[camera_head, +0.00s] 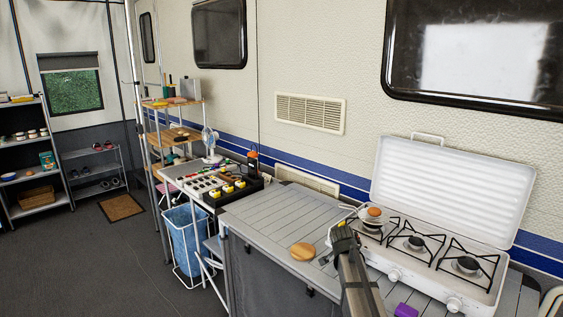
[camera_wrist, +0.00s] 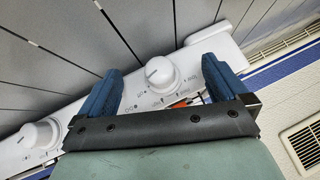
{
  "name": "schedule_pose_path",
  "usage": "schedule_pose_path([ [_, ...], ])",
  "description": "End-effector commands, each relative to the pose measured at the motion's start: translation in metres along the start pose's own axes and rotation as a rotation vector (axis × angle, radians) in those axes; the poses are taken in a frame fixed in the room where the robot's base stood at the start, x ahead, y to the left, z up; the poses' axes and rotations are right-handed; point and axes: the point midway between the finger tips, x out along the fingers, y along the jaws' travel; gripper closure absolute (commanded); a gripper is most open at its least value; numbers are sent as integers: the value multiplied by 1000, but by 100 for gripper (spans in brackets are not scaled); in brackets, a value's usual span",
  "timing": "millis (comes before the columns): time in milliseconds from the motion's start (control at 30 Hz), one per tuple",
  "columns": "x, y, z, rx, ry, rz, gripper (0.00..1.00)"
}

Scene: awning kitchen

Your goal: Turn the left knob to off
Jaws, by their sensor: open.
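A white camping stove (camera_head: 420,277) with three burners stands on the slatted table, lid raised. In the wrist view, a white round knob (camera_wrist: 160,73) on its front panel sits between the blue fingers of my gripper (camera_wrist: 162,78). By its place near the stove's left end it is the left knob. My gripper is open, one finger on each side of the knob; I cannot tell whether they touch it. The middle knob (camera_head: 394,275) also shows in the wrist view (camera_wrist: 40,133). In the head view, my gripper (camera_head: 343,232) and arm hide the left knob.
A pan with an orange item (camera_head: 375,211) is on the left burner. A round wooden piece (camera_head: 302,252) and a dark utensil (camera_head: 326,258) lie left of my arm. A purple item (camera_head: 406,311) lies before the stove. The table's left part is clear.

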Motion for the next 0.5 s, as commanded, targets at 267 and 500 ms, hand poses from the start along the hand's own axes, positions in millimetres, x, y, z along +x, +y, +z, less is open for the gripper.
schedule_pose_path([
  [267, -6, 0, -1, 0, 0, 0, 0],
  [500, -21, -2, -4, 0, 1, -1, 0],
])
